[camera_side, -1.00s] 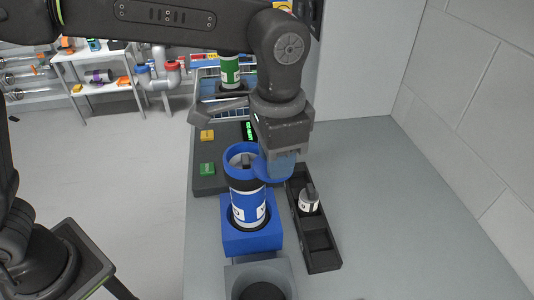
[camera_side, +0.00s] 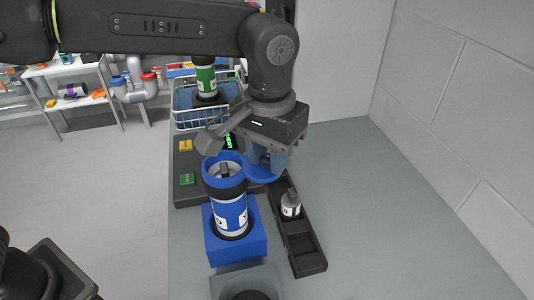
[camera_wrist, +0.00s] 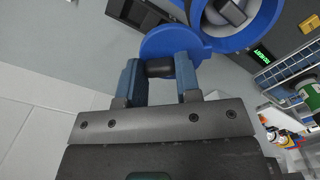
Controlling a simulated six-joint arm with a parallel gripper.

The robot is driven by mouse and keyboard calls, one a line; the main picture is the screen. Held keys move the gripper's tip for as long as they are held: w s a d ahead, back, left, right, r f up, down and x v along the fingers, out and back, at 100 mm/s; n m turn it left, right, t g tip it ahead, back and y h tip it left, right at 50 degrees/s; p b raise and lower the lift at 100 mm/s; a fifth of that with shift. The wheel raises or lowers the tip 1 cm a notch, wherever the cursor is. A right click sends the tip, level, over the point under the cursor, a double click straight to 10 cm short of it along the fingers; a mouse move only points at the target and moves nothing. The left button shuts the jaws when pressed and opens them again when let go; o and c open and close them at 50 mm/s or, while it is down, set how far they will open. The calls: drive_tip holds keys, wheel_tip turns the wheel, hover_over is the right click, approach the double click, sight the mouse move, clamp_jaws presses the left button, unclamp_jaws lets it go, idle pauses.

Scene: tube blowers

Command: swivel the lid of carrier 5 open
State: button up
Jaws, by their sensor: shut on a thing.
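The blue carrier (camera_side: 229,215) stands upright in a blue block holder (camera_side: 237,248); its label number is not clear. Its round blue lid (camera_side: 262,172) is swung out to the right, off the mouth, and a dark thing shows inside the open top. In the wrist view the lid (camera_wrist: 168,40) lies beside the open mouth (camera_wrist: 240,22) and joins its rim. My gripper (camera_side: 263,164) is above the lid. The wrist view shows my gripper's blue fingers (camera_wrist: 160,70) shut on the dark knob (camera_wrist: 160,67) of the lid.
A black tray (camera_side: 312,262) with a small white and grey bottle (camera_side: 290,207) lies right of the carrier. A grey panel with yellow (camera_side: 186,146) and green (camera_side: 188,180) buttons is behind. The bench at right is clear.

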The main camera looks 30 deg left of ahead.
sight(268, 158)
idle(0.4)
drive_tip(key=o, duration=0.9)
wheel_tip(268, 158, up, 14)
drive_tip(key=shift+f, duration=0.1)
drive_tip(key=shift+a, duration=0.1)
idle(0.3)
drive_tip(key=s+a+f+t, duration=0.25)
drive_tip(key=s+a, duration=0.25)
drive_tip(key=a, duration=0.5)
drive_tip(key=s+a+f+t, duration=0.25)
drive_tip(key=s+a, duration=0.25)
drive_tip(key=a, duration=0.6)
drive_tip(key=shift+n+t, duration=0.3)
drive_tip(key=s+a+f, duration=0.1)
drive_tip(key=s+f, duration=0.1)
drive_tip(key=s+a+f, duration=0.1)
drive_tip(key=s+f, duration=0.1)
drive_tip(key=f, duration=0.1)
drive_tip(key=s+a+f, duration=0.2)
drive_tip(key=f, duration=0.1)
drive_tip(key=shift+f, duration=0.1)
